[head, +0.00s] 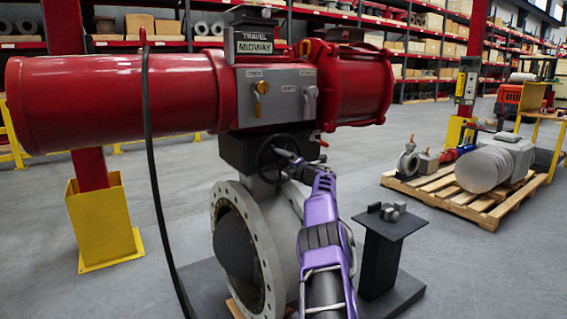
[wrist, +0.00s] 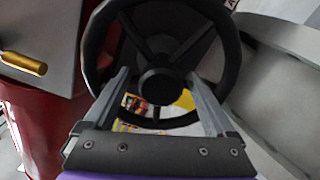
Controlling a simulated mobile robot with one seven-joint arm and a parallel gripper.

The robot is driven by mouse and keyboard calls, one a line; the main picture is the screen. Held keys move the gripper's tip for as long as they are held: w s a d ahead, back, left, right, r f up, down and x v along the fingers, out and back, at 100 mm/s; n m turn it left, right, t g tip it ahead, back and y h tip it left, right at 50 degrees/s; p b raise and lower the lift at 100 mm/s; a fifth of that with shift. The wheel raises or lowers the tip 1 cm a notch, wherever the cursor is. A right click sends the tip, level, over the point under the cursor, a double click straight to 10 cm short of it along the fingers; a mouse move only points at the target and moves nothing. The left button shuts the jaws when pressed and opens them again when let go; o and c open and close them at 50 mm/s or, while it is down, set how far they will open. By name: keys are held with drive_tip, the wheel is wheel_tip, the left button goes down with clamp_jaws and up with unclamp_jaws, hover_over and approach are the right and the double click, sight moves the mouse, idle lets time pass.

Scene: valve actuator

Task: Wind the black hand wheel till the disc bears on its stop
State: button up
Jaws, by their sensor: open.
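The black hand wheel (head: 262,151) is on the dark gearbox under the red actuator. In the wrist view the wheel (wrist: 231,62) faces me, with spokes and a round hub. My gripper (head: 296,160) is at the wheel. In the wrist view my gripper (wrist: 158,77) is open, its two fingers apart on either side of the hub, inside the rim's outline. Whether they touch a spoke I cannot tell. The dark disc (head: 236,246) stands at an angle in the flanged grey valve body (head: 219,200). Its stop is not visible. The travel sign (head: 254,42) reads MIDWAY.
A grey panel (head: 275,95) carries a yellow lever and a grey lever. A black hose (head: 152,170) hangs at the left. A small black stand (head: 385,225) with metal blocks is right of my arm. A loaded pallet (head: 470,195) stands farther right on open floor.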

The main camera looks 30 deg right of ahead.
drive_tip(key=shift+s+d, duration=0.15)
drive_tip(key=shift+s, duration=1.5)
drive_tip(key=s, duration=1.4)
drive_tip(key=shift+a, duration=0.2)
